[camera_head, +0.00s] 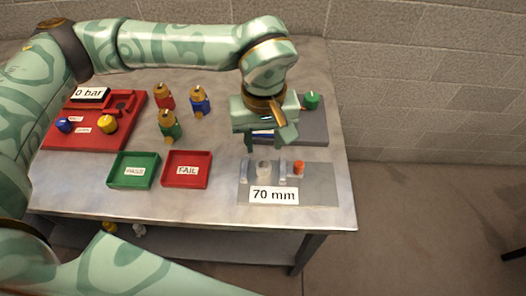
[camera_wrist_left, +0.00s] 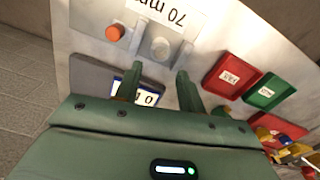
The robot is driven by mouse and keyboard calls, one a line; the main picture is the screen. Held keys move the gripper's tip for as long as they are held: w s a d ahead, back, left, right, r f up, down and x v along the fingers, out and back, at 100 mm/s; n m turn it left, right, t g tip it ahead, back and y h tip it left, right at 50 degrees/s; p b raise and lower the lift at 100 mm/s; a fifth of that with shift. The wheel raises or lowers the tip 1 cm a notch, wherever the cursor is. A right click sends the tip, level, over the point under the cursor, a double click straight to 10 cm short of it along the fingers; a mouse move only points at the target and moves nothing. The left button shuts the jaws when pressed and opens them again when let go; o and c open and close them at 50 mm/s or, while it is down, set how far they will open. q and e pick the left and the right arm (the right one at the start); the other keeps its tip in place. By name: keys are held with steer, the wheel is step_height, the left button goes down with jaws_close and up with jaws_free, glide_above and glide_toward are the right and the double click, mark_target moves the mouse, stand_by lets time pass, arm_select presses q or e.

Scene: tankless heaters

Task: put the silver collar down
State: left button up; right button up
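A silver-white round piece, which looks like the silver collar (camera_head: 264,170), sits between two upright light jaws on the grey gauge plate (camera_head: 318,191) labelled 70 mm. It also shows in the left wrist view (camera_wrist_left: 160,47), just beyond the fingertips. My left gripper (camera_head: 265,149) hangs above and behind the gauge plate, pointing down. In the left wrist view its two fingers (camera_wrist_left: 158,80) stand apart with nothing between them. The collar and fingertips look apart. My right gripper is not in view.
An orange knob (camera_head: 299,167) is beside the collar. A grey device (camera_head: 314,133) with a green knob lies behind. Green (camera_head: 134,171) and red FAIL (camera_head: 187,169) trays, several coloured brass-topped pieces (camera_head: 200,101) and a red panel (camera_head: 68,135) are to the left.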

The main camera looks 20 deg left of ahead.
arm_select(q)
step_height(320, 180, up, 4)
steer(key=shift+r, duration=0.2)
stand_by(1.1)
